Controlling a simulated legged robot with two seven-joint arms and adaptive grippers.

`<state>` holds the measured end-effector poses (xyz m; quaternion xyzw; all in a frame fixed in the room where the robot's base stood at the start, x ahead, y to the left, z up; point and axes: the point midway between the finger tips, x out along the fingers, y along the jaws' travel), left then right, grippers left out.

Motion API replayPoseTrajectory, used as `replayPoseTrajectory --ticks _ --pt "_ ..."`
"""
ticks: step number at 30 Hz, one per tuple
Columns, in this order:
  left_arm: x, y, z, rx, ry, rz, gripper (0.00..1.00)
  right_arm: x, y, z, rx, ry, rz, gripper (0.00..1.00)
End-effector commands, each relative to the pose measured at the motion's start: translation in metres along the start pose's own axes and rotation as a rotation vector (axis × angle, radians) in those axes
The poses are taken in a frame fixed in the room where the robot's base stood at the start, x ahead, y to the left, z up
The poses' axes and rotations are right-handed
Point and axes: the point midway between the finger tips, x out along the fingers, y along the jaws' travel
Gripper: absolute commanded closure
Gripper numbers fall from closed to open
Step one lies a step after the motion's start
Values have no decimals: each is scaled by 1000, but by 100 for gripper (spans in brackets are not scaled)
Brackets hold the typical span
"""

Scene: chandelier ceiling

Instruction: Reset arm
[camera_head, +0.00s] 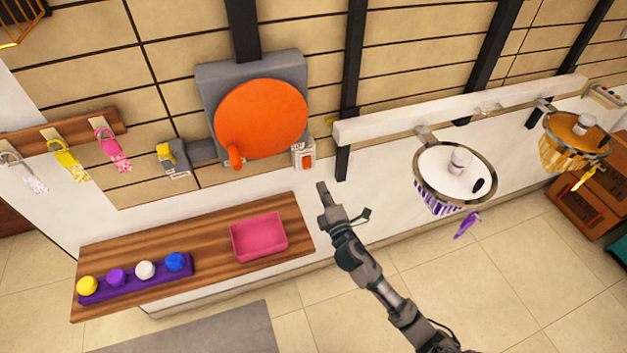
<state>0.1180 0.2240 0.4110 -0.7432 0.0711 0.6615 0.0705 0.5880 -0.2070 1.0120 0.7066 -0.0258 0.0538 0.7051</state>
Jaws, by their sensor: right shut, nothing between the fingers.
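My right gripper (324,197) is at the end of my right arm (372,277), which comes in from the bottom right. Its fingers are shut and empty, and they point up toward the wall. It is in the air to the right of the wooden shelf in the picture, apart from everything around it as far as I can see. My left arm and gripper are not in view.
A wooden shelf (215,208) carries a pink tray (259,237) and a purple holder (137,281) with coloured balls. A large orange disc (261,119) is on the wall. Two hanging baskets, white (456,170) and orange (577,133), are to the right. Floor (520,270) is open at lower right.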

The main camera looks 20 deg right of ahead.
Motion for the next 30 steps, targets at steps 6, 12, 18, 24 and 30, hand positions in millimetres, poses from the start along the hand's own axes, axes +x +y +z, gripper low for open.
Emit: replayPoseTrajectory --ticks 6,12,18,24,30 --pt "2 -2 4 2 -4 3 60 -16 5 -4 -3 1 -1 100" --pt "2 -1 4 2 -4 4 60 -17 6 -8 -7 2 -1 100" --pt "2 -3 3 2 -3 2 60 -18 6 -5 -3 1 0 100" --pt "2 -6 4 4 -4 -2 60 -18 0 -2 7 -1 -12 100" --pt "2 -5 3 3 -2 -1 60 -29 -91 10 142 -53 -200 100"
